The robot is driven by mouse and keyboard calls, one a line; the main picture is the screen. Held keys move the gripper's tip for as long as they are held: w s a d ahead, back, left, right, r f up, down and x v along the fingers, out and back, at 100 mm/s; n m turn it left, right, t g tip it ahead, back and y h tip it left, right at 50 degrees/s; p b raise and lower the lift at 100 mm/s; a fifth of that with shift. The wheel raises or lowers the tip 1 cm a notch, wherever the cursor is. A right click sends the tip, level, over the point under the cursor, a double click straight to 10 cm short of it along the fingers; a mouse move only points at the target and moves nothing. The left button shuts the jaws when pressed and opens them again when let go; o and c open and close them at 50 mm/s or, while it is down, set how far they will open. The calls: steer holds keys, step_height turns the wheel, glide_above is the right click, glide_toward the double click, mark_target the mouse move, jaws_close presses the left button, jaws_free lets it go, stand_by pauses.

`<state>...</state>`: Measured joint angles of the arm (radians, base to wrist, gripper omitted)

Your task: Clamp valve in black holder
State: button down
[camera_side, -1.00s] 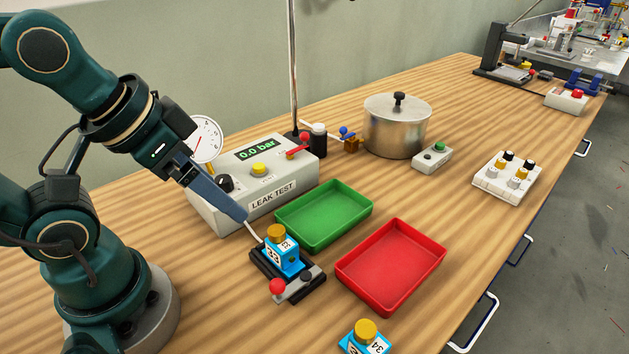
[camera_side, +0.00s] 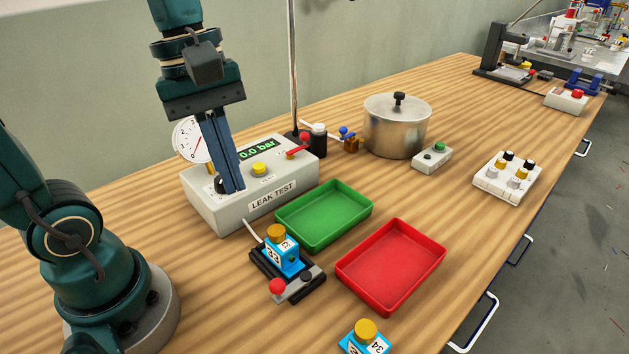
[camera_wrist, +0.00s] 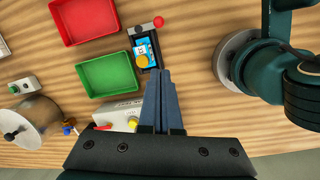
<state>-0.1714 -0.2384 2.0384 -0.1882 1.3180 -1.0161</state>
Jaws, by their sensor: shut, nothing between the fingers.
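A blue valve (camera_side: 283,258) with a yellow cap sits upright in the black holder (camera_side: 262,275). The holder has a grey clamp lever with a red knob (camera_side: 277,287) at its front. The valve also shows in the wrist view (camera_wrist: 141,48), with the holder's red knob (camera_wrist: 158,22) beyond it. My gripper (camera_side: 233,190) is shut and empty, pointing down in front of the leak test box (camera_side: 228,212) in the side view, up and left of the valve and apart from it. I cannot tell whether the lever is locked.
A green tray (camera_side: 323,246) and a red tray (camera_side: 391,310) lie right of the holder. A second blue valve (camera_side: 374,345) lies at the bottom edge. A steel pot (camera_side: 397,135), a green-button box (camera_side: 432,158) and a white block of valves (camera_side: 508,178) stand farther right.

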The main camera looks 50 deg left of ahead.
steer(key=shift+w+a+f+n+g+h, duration=0.3)
steer(key=shift+w+a+f+n+g, duration=0.4)
steer(key=shift+w+n, duration=0.15)
steer(key=shift+d+f, duration=0.1)
steer(key=x, duration=1)
steer(key=shift+s+f, duration=0.1)
steer(key=shift+s+d, duration=0.15)
steer(key=shift+d, duration=0.95)
steer(key=shift+s+d+f, duration=0.1)
steer(key=shift+d+f, duration=0.1)
steer(key=shift+d, duration=0.6)
